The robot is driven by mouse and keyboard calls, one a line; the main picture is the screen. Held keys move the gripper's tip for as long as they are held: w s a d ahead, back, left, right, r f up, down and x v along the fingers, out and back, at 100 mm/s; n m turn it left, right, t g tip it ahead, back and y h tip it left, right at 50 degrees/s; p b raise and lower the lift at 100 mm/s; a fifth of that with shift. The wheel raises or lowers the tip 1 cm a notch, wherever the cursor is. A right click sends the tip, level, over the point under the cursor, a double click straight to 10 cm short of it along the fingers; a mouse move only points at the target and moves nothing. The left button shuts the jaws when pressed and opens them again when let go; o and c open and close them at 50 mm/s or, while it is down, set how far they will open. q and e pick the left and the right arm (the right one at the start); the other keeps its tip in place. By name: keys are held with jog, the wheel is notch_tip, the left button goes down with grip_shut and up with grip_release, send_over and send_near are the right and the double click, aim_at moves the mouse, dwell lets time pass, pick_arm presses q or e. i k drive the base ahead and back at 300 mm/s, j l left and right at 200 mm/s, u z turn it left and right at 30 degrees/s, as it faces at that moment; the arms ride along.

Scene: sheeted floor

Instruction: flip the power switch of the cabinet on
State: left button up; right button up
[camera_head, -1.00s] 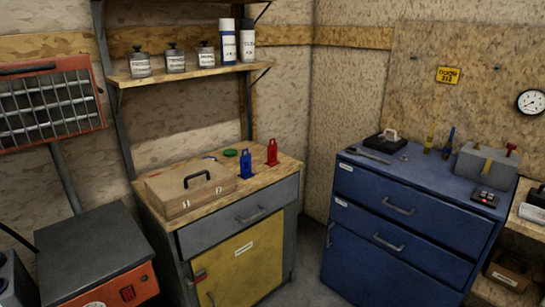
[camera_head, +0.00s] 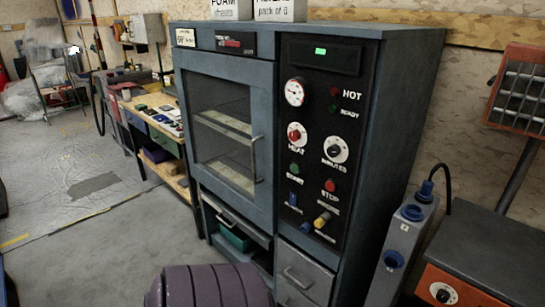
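A blue-grey cabinet (camera_head: 345,40) with a glass-fronted door (camera_head: 225,130) stands in the middle of the head view. Its black control panel (camera_head: 350,110) has a lit green display (camera_head: 321,51), a white gauge (camera_head: 295,92), a red HEAT knob (camera_head: 294,133), a MINUTES dial (camera_head: 335,149), a green START button (camera_head: 294,168) and a red STOP button (camera_head: 330,185). Low on the panel are a blue control (camera_head: 293,198), a yellow control (camera_head: 322,220) and another blue one (camera_head: 306,227). Their labels are too small to read, so I cannot tell which is the power switch. Neither gripper is in view.
A purple ribbed rounded thing (camera_head: 208,288) is at the bottom edge, in front of the cabinet. A grey unit with blue fittings (camera_head: 405,240) and a dark-topped orange machine (camera_head: 485,255) stand right. A cluttered bench (camera_head: 165,135) stands left. The left floor is mostly clear.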

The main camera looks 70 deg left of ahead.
aim_at(293, 196)
jog(key=u, duration=1.9)
